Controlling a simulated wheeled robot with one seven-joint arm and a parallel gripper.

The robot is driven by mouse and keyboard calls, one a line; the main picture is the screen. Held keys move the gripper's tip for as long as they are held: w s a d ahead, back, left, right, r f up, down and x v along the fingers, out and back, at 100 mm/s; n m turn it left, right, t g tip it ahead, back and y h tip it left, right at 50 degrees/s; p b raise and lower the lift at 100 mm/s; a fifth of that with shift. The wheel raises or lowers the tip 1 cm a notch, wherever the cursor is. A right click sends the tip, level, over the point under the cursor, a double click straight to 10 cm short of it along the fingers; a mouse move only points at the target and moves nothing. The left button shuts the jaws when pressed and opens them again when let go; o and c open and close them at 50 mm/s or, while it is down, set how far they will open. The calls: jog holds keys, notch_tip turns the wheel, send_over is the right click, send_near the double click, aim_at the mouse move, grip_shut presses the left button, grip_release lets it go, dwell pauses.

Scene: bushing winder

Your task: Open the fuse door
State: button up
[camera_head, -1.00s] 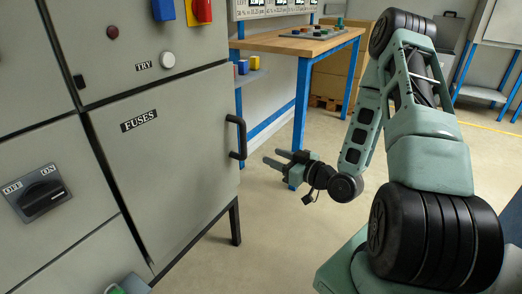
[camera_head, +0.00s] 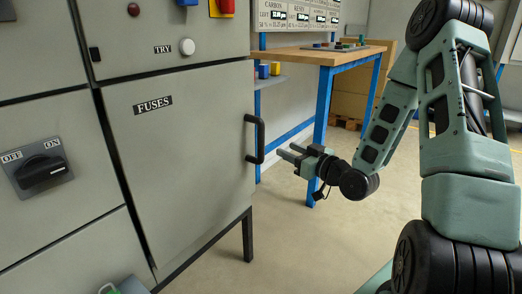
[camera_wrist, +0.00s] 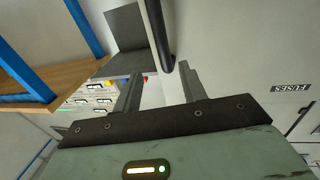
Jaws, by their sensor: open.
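The grey fuse door (camera_head: 188,160), labelled FUSES (camera_head: 152,105), is shut in the head view. Its black bar handle (camera_head: 258,139) stands upright near the door's right edge. My gripper (camera_head: 287,153) is open and empty, just right of the handle's lower part and pointing toward it. In the wrist view the handle (camera_wrist: 158,35) comes down from the top, and its lower end lies beyond and between the two fingers of my gripper (camera_wrist: 160,82). I cannot tell whether a finger touches it. The FUSES label (camera_wrist: 291,88) shows at the right.
A rotary OFF/ON switch (camera_head: 42,169) is on the left panel, and a white TRY button (camera_head: 187,47) is above the door. A wooden workbench (camera_head: 325,56) with blue legs stands behind my gripper. The floor (camera_head: 300,245) before the door is clear.

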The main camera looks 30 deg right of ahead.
jog(key=b, duration=0.3)
jog(key=shift+w+a+f, duration=0.25)
jog(key=shift+f, duration=0.1)
jog(key=b, duration=0.3)
send_over(261, 155)
jog(key=w, duration=0.1)
jog(key=shift+d+r, duration=0.3)
grip_shut()
